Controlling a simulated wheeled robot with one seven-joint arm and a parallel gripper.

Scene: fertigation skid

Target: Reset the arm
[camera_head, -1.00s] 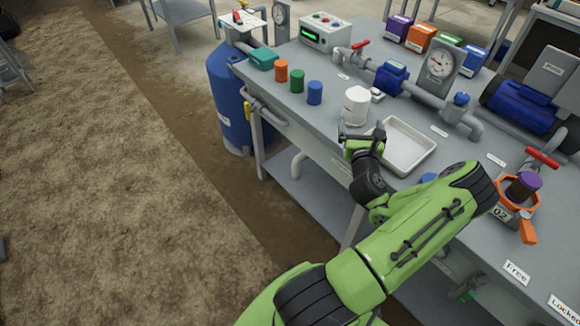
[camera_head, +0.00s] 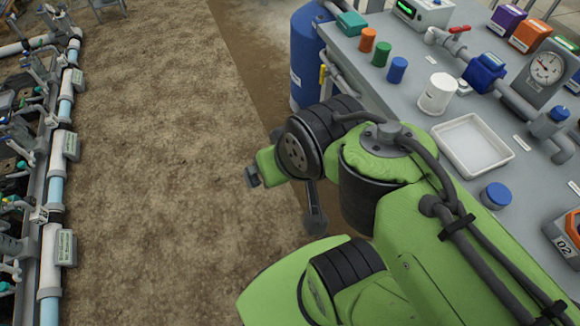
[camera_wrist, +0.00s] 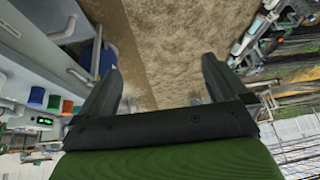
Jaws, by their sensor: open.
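My green arm (camera_head: 400,200) is folded in close in the head view, beside the front edge of the grey workbench (camera_head: 420,60). My gripper shows in the wrist view (camera_wrist: 160,82), with its two dark fingers apart and only bare ground between them. In the head view I cannot make out its fingers clearly. The gripper holds nothing and is off the bench, over the dirt floor (camera_head: 180,150).
The bench holds a white tray (camera_head: 470,146), a white cup (camera_head: 437,94), a blue cap (camera_head: 496,195), small coloured cylinders (camera_head: 381,54), and pipework with a gauge (camera_head: 546,68). A blue tank (camera_head: 305,60) stands at its end. A pipe rack (camera_head: 50,200) runs along the left. The dirt between is clear.

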